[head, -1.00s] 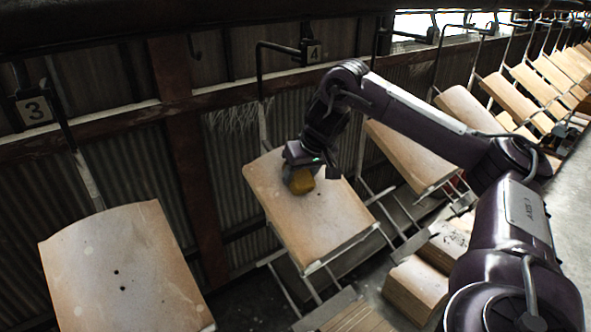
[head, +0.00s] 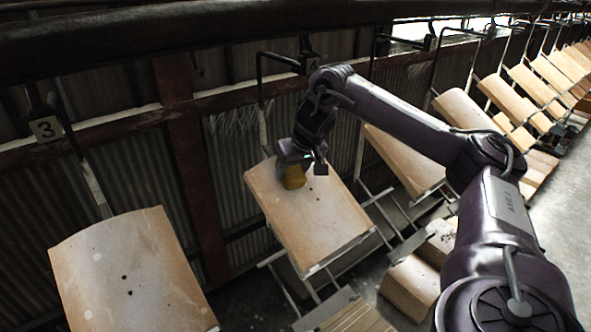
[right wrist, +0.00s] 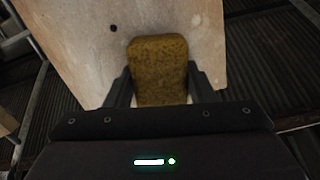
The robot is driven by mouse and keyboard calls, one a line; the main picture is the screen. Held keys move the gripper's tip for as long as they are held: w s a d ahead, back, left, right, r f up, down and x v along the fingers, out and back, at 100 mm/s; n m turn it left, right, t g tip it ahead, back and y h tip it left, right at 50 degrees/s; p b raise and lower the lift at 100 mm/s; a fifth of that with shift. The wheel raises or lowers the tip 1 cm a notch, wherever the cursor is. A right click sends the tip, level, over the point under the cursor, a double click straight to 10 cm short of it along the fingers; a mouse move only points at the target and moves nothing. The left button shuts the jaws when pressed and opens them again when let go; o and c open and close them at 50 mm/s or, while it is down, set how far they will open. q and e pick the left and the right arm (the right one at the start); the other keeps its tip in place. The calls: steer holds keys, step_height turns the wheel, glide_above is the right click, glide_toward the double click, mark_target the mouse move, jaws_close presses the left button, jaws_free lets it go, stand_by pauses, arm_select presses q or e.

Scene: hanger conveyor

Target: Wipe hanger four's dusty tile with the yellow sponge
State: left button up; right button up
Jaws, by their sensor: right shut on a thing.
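The yellow sponge (head: 294,178) is in my right gripper (head: 300,164), whose jaws are shut on it. The sponge is at the upper part of hanger four's tile (head: 325,222), a pale tan board with dark holes. In the right wrist view the sponge (right wrist: 158,68) sits between both fingers (right wrist: 160,88), over the tile (right wrist: 85,50). It looks to be against the tile's face, but contact itself is hard to see. The number 4 plate (head: 311,56) hangs above, partly covered by my arm. My left gripper is not in view.
Hanger three's tile (head: 135,275) hangs at lower left under its number 3 plate (head: 46,128). Another hanging tile (head: 403,160) is close on the right, behind my arm. Stacked boards (head: 410,284) lie below. A dark rail (head: 200,35) crosses the top.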

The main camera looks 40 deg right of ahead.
steer(key=shift+f, duration=0.1)
steer(key=shift+p+v, duration=0.85)
steer(key=shift+v, duration=0.05)
steer(key=shift+p+v, duration=1.2)
steer(key=shift+v, duration=0.8)
steer(key=shift+p+v, duration=1.05)
steer(key=shift+v, duration=0.1)
steer(key=shift+s+r, duration=0.3)
steer(key=shift+r, duration=0.05)
steer(key=shift+a, duration=0.1)
